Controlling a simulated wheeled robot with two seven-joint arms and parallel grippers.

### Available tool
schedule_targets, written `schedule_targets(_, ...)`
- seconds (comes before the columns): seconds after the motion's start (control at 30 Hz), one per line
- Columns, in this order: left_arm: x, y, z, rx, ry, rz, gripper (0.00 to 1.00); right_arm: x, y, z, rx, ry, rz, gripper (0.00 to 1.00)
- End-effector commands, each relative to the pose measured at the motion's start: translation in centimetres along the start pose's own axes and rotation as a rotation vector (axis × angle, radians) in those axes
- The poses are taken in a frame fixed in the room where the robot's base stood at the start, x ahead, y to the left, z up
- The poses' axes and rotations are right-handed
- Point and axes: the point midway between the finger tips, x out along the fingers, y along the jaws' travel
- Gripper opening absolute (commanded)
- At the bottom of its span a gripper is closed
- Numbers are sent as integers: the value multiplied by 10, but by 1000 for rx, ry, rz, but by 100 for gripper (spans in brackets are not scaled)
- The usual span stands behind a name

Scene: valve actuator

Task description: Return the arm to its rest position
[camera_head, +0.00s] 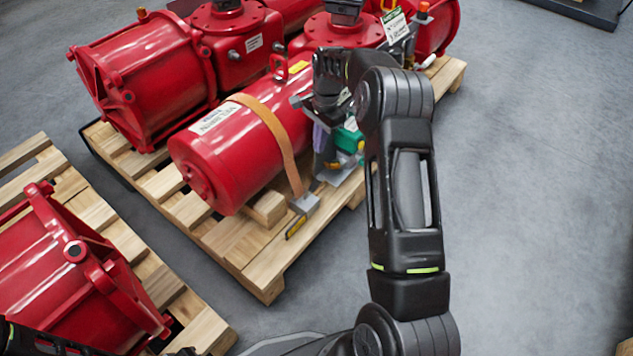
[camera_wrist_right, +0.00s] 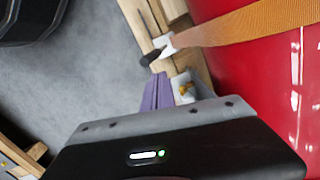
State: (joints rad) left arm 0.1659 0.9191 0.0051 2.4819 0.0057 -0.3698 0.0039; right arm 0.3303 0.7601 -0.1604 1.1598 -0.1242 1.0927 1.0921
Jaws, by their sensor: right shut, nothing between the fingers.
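My right arm reaches in from the bottom of the head view. Its gripper (camera_head: 319,140) is beside the near end of the valve actuator (camera_head: 245,150) on the pallet, partly hidden behind my own wrist. In the right wrist view the purple fingers of this gripper (camera_wrist_right: 158,84) are together with nothing between them. They point toward the pallet edge, near the orange strap (camera_wrist_right: 245,25) and its buckle. The red actuator body (camera_wrist_right: 225,70) lies just to the right. My left gripper does not show clearly; only a dark piece of my own arm is at the bottom left.
The wooden pallet (camera_head: 235,245) carries several red actuators. A green part (camera_head: 347,139) sits by my right wrist. Another pallet (camera_head: 150,270) with a red actuator (camera_head: 60,270) stands at the lower left. The grey floor (camera_head: 540,180) on the right is clear.

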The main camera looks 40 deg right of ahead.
Motion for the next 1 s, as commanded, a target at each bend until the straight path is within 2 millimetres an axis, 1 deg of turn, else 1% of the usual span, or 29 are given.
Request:
schedule_targets(0.83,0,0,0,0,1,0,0,-1,-1,0,-17,0,-3,0)
schedule_targets(0.87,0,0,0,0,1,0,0,-1,-2,0,-31,3,-8,0)
schedule_targets(0.97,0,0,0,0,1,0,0,0,-18,-8,-118,40,-74,0)
schedule_targets(1.0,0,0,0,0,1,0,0,5,-25,-9,-167,56,-105,0)
